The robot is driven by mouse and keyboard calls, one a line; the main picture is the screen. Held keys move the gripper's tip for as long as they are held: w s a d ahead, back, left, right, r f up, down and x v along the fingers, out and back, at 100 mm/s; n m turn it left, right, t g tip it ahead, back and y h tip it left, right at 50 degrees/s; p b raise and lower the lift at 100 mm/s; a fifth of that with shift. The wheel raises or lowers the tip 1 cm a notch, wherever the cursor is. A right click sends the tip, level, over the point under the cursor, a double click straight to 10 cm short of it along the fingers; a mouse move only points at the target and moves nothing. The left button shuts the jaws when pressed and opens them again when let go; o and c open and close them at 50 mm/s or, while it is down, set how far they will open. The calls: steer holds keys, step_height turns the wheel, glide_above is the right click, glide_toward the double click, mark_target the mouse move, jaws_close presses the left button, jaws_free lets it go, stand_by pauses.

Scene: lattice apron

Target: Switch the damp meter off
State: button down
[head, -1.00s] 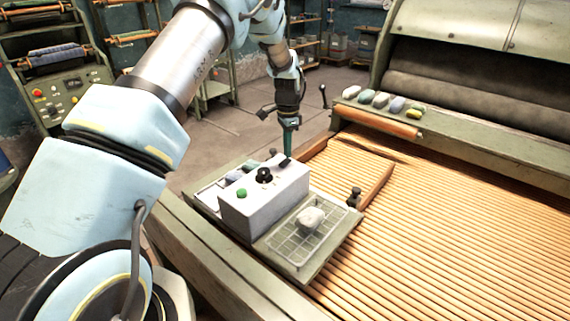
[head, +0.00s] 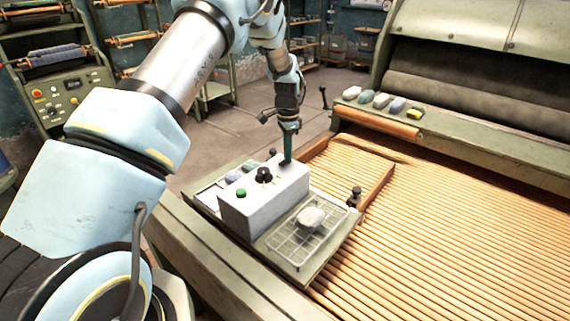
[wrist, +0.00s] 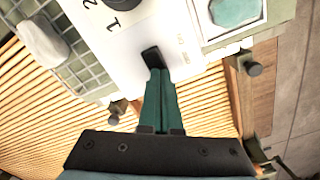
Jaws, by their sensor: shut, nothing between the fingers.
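The damp meter (head: 262,200) is a pale grey box with a green button (head: 241,192) and a black knob (head: 263,175) on top. It also shows in the wrist view (wrist: 130,50), with a numbered dial and a black rocker switch (wrist: 151,56) near its edge. My gripper (head: 287,158) is shut and empty, pointing down at the box's far end. In the wrist view its green fingertips (wrist: 157,72) are right at the switch and overlap its lower edge. I cannot tell whether they touch it or which way it is tipped.
A wire rack with a pale lump (head: 311,217) adjoins the box. A tray with coloured pads (head: 233,177) lies behind it. The wooden slatted apron (head: 450,220) spreads to the right, with a small black knob (head: 354,196) near the box.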

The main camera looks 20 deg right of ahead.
steer(key=shift+a, duration=0.1)
steer(key=shift+r+p, duration=2.1)
steer(key=shift+r, duration=1.35)
steer(key=s+a+r+n, duration=0.1)
steer(key=a+r+n, duration=0.2)
steer(key=a, duration=0.5)
steer(key=s+a+r+n+t, duration=0.1)
steer(key=s+a+r+n, duration=0.2)
steer(key=a, duration=0.5)
steer(key=a+r+n, duration=0.3)
steer(key=a+r, duration=0.1)
steer(key=a, duration=0.3)
steer(key=s+a+r+n, duration=0.2)
steer(key=s+a+n, duration=0.6)
steer(key=s+a, duration=0.6)
steer(key=shift+s+a+t, duration=0.15)
steer(key=shift+a+t, duration=0.15)
steer(key=shift+a, duration=0.05)
